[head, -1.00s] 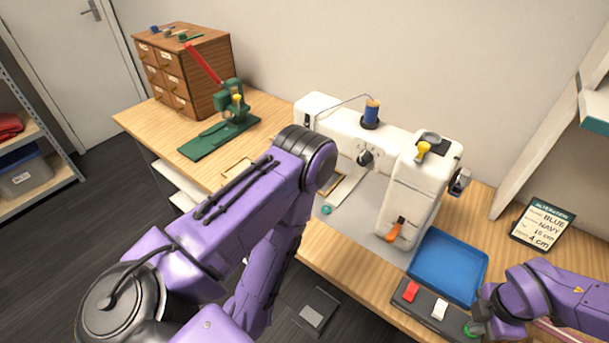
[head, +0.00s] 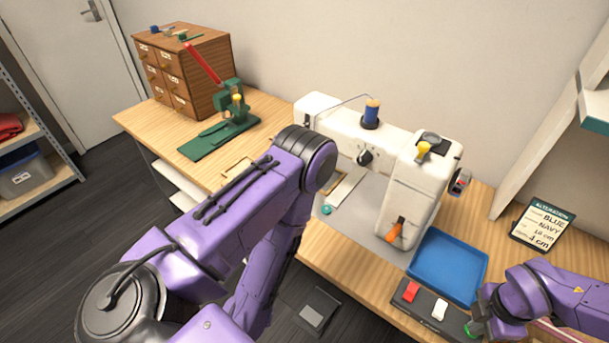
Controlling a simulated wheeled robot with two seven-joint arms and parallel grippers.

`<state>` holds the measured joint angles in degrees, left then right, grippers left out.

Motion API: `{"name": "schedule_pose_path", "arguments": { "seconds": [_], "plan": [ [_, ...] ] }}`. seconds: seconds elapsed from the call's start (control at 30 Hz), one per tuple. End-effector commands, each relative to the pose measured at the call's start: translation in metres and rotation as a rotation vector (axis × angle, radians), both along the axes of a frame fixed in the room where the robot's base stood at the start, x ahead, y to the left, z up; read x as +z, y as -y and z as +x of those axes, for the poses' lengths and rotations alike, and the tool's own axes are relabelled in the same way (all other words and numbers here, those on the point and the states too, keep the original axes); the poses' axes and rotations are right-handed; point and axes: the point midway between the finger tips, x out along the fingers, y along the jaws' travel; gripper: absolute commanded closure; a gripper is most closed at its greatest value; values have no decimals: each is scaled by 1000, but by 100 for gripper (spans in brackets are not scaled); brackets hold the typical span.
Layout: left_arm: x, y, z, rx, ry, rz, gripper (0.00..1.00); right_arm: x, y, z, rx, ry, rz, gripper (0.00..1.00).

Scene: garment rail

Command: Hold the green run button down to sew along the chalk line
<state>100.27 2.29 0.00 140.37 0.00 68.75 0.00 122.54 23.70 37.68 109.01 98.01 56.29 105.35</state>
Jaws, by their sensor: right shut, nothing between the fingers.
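The white sewing machine (head: 412,190) stands on the wooden table with a blue thread spool (head: 371,113) on top. A control box (head: 427,311) at the front right carries a red switch (head: 411,291), a white switch (head: 440,309) and the green run button (head: 470,329). My right gripper (head: 480,323) is shut and empty, its tips at the green button and partly covering it. I cannot tell how far the button is pressed. My left gripper is hidden behind my left arm. A pale strip (head: 346,187) shows beside the needle area; no chalk line can be made out.
A blue tray (head: 448,267) lies between the machine and the control box. An alteration card (head: 542,226) stands at the right. A green press (head: 222,125) and a wooden drawer cabinet (head: 185,70) stand at the back left.

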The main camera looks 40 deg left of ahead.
Motion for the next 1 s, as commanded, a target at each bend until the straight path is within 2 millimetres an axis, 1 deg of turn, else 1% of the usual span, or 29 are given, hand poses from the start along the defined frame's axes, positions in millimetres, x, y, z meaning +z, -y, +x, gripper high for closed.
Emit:
{"name": "schedule_pose_path", "arguments": {
  "seconds": [0.07, 0.17, 0.6, 0.7, 1.0],
  "plan": [
    [0, 0, 0, 0, 0, 0, 40, 0, 0, -1, 0, -1, -1, 100],
    [7, 0, 0, 0, 0, 0, 40, 8, 0, 0, 0, -1, -1, 100],
    [68, 0, 0, 0, 0, 0, 40, 88, 0, 0, 0, -1, 1, 100],
    [78, 0, 0, 0, 0, 0, 40, 102, 0, 0, -1, -1, 1, 100],
    [75, 0, 0, 0, 0, 0, 40, 100, 0, 0, 0, 0, 0, 100]
  ]
}}
